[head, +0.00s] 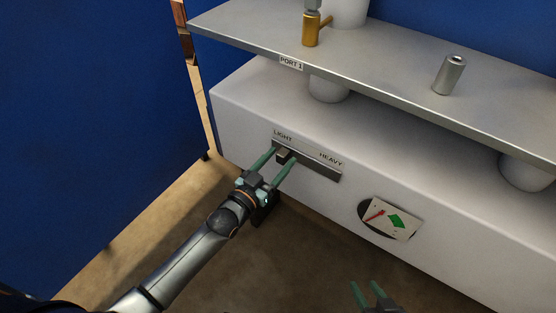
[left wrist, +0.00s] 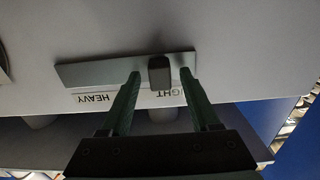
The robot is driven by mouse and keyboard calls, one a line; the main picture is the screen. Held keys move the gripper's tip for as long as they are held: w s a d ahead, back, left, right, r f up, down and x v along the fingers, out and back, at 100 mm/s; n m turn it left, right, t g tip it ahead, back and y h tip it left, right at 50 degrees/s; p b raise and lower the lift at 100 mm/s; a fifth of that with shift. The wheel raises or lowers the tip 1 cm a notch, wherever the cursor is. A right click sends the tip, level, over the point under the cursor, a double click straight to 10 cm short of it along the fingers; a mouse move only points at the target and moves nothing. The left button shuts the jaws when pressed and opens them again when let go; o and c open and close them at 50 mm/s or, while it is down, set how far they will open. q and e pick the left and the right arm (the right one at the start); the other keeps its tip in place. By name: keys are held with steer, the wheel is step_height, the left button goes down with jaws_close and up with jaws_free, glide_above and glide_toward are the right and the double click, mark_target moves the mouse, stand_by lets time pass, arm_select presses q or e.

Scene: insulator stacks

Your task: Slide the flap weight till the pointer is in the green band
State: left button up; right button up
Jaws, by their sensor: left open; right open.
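The flap weight is a small dark block (head: 284,156) on a grey slide plate (head: 318,170), near the LIGHT end. It also shows in the left wrist view (left wrist: 159,72). My left gripper (head: 284,156) is open, its green fingers on either side of the block, with gaps to both in the left wrist view (left wrist: 162,74). The dial (head: 388,216) sits right of the slide plate. Its red pointer (head: 374,215) is left of the green band (head: 396,221), outside it. My right gripper (head: 369,288) is open and empty at the bottom of the head view, away from the panel.
A grey shelf (head: 400,85) marked PORT 1 overhangs the white housing (head: 240,105). A brass fitting (head: 311,30) and a metal cylinder (head: 449,75) stand on it. A blue wall (head: 90,90) is at left. The floor before the housing is clear.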

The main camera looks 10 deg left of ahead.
arm_select(q)
steer(key=shift+c, duration=0.3)
jaws_close()
stand_by(1.0)
